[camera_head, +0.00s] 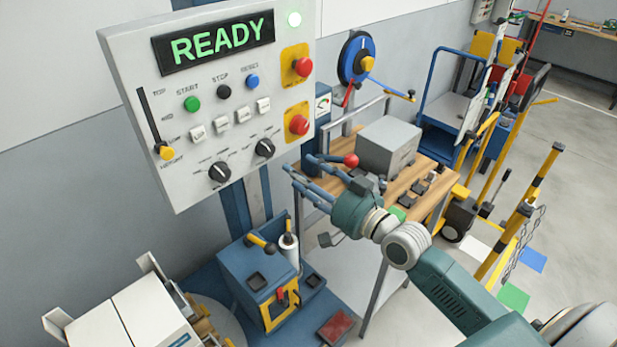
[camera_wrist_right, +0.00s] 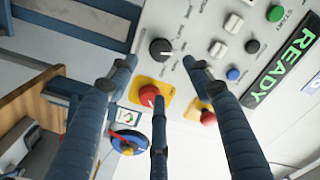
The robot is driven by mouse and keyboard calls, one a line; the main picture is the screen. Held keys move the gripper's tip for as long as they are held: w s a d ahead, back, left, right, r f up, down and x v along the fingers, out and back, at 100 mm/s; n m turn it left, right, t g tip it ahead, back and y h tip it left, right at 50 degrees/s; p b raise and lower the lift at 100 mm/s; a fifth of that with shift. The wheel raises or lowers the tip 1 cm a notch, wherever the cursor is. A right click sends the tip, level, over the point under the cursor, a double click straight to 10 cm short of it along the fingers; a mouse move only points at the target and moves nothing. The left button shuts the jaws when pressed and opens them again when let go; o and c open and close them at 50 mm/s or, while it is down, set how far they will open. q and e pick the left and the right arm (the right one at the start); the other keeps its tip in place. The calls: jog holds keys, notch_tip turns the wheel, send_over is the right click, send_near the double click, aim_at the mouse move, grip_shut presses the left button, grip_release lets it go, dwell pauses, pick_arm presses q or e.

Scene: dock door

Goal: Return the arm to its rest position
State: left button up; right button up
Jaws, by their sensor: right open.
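My right arm (camera_head: 455,290) comes in from the lower right of the head view and reaches toward the control panel (camera_head: 215,45). Its gripper (camera_head: 298,172) is open and empty, in front of the wooden-topped bench and close to the panel's lower right corner. In the right wrist view the open fingers (camera_wrist_right: 159,68) spread in front of the panel, with nothing between them. I cannot tell whether any finger touches the panel. My left gripper is not in view.
A bench (camera_head: 433,187) with a grey box (camera_head: 388,146) and a red-knobbed lever (camera_head: 351,160) stands behind the gripper. A blue cabinet (camera_head: 246,268) is below the panel. Carts (camera_head: 448,107) and yellow posts (camera_head: 545,172) stand at right. Open floor (camera_head: 590,150) lies beyond.

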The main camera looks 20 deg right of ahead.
jog(key=shift+v, duration=0.85)
jog(key=s+d+f+g+h+b, duration=0.1)
jog(key=d+f+g+h, duration=0.15)
jog(key=f, duration=1.05)
jog(key=d+f+g+h+b, duration=0.15)
jog(key=d+f, duration=0.25)
jog(key=f, duration=0.8)
jog(key=s+f+g, duration=0.1)
jog(key=s+f, duration=0.2)
jog(key=f, duration=0.3)
jog(key=s+d+f+g+h+b, duration=0.1)
jog(key=s+f, duration=0.1)
jog(key=f, duration=0.4)
jog(key=s+f+g, duration=0.1)
jog(key=s+f, duration=0.2)
jog(key=f, duration=0.3)
jog(key=s+a+f+n+g+h+b, duration=0.1)
jog(key=s+a+f+n+g+b, duration=0.15)
jog(key=s+f, duration=1.05)
jog(key=s+a+f+n+g+b, duration=0.15)
jog(key=s+f+g, duration=0.25)
jog(key=s+f, duration=0.95)
jog(key=s+a+f+n+g, duration=0.1)
jog(key=s+a+f, duration=0.1)
jog(key=s, duration=0.4)
jog(key=s+a+f+n+g, duration=0.1)
jog(key=s+a+f, duration=0.1)
jog(key=s, duration=0.5)
jog(key=shift+n, duration=0.3)
